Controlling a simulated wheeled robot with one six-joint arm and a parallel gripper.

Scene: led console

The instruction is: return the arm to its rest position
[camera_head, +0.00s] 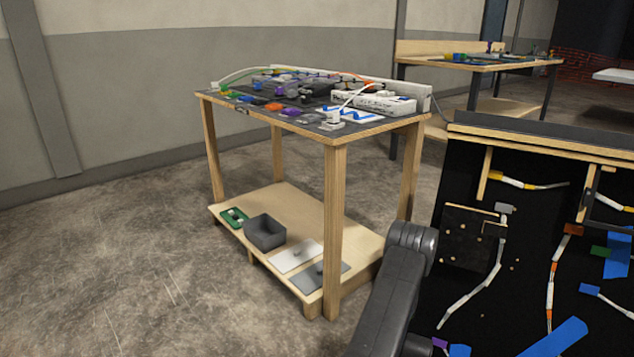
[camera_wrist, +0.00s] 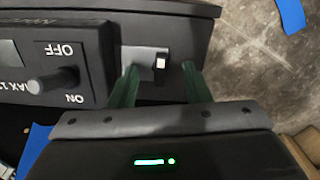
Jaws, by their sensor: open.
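My gripper (camera_wrist: 159,67) shows in the wrist view. Its two green fingers are spread apart, with a small grey plate (camera_wrist: 140,57) and a white-and-black piece (camera_wrist: 160,62) seen between them. I cannot tell how far the fingertips are from that piece. A black switch box (camera_wrist: 60,60) marked OFF and ON, with a dark toggle lever, lies just left of the fingers. In the head view, part of my arm (camera_head: 400,270) rises at the bottom, in front of the black board; my gripper is not visible there.
A black board (camera_head: 515,270) with cables, connectors and blue tape stands at right, close to my arm. A wooden workbench (camera_head: 335,142) with electronics stands in the middle. Its lower shelf holds a grey bin (camera_head: 265,232). Open concrete floor (camera_head: 110,255) lies at left.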

